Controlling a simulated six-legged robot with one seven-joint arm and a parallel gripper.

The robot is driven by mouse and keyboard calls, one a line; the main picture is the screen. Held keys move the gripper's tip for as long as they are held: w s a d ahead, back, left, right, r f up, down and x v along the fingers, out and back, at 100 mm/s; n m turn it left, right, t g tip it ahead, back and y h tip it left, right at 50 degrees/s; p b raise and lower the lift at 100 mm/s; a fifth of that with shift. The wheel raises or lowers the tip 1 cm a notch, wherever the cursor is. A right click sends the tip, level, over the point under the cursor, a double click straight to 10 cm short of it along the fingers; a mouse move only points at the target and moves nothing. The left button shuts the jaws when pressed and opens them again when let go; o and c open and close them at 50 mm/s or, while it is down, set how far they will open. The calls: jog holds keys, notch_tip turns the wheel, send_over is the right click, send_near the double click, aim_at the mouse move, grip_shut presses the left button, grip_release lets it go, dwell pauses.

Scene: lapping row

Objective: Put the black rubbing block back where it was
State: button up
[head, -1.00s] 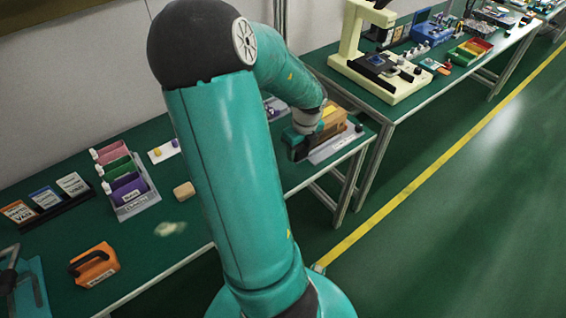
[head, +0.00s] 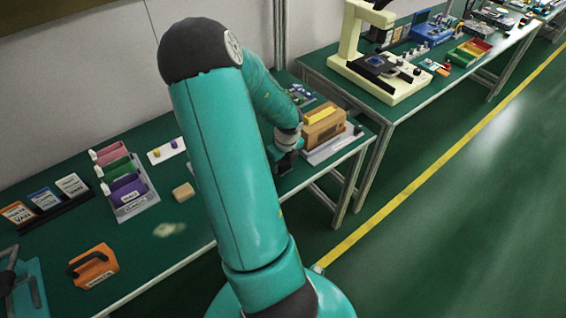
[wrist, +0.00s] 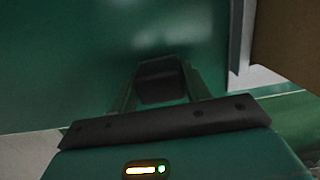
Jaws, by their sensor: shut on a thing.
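The black rubbing block (wrist: 160,80) is between the two fingers of my gripper (wrist: 162,88) in the wrist view. My gripper is shut on it, over the green bench top. In the head view my gripper (head: 284,164) is just left of a brown wooden box, near the bench's front edge. The block cannot be made out clearly there, and I cannot tell whether it touches the bench.
The brown box (head: 318,132) stands on a pale grey plate (head: 330,150) close right of my gripper; its side (wrist: 288,40) fills the wrist view's upper right. Left are a tan block (head: 183,191), coloured bins (head: 125,188) and an orange handled block (head: 94,267).

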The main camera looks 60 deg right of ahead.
aim_at(285, 163)
jog(key=shift+f, duration=0.15)
jog(key=o, duration=0.9)
jog(key=r, duration=0.4)
jog(key=s+r, duration=0.1)
jog(key=r, duration=0.7)
jog(key=shift+s+a+r, duration=0.15)
jog(key=shift+a, duration=0.2)
